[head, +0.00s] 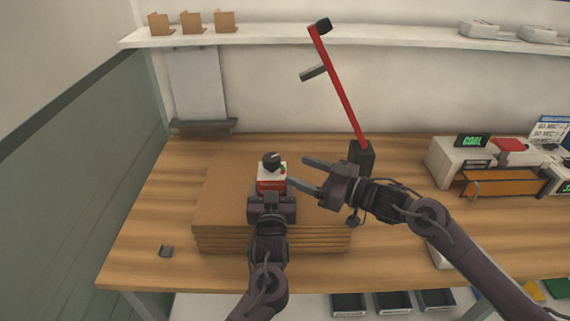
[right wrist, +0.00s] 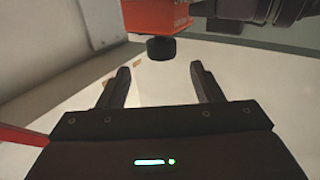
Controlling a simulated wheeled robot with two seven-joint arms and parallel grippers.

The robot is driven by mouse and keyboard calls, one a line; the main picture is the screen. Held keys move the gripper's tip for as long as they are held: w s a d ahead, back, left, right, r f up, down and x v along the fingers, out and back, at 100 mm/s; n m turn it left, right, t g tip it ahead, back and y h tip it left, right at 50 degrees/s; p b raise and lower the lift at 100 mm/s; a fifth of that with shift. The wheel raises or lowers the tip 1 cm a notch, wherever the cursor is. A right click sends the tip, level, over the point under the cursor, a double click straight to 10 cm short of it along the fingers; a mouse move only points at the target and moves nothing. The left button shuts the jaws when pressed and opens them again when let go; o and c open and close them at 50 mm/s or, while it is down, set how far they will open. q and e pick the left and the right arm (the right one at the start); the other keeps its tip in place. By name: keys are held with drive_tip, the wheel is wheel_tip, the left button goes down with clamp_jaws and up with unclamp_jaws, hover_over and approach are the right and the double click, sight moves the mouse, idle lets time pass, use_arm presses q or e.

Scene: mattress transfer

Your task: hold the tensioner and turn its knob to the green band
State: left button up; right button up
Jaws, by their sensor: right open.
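The tensioner (head: 271,184) is a small white and red block with a black knob (head: 271,160) on top, over the cardboard stack. My left gripper (head: 271,194) is shut on its near side; the fingertips are mostly hidden. A tiny green mark shows beside the knob, too small to read. My right gripper (head: 297,172) is open and empty just right of the tensioner, fingers pointing toward it. In the right wrist view the tensioner's orange-red body (right wrist: 155,14) and black knob (right wrist: 160,48) are at the top, beyond and between the open fingertips (right wrist: 160,70), not touching them.
The cardboard stack (head: 225,222) lies on the wooden table (head: 150,235). A red lever (head: 340,90) on a dark base stands behind my right gripper. White devices with a "GOAL" display (head: 472,141) are at right.

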use_arm(q)
drive_tip(key=shift+r, duration=0.15)
use_arm(e)
drive_tip(key=shift+v, duration=1.45)
use_arm(q)
drive_tip(key=o, duration=1.6)
drive_tip(key=shift+o, duration=0.2)
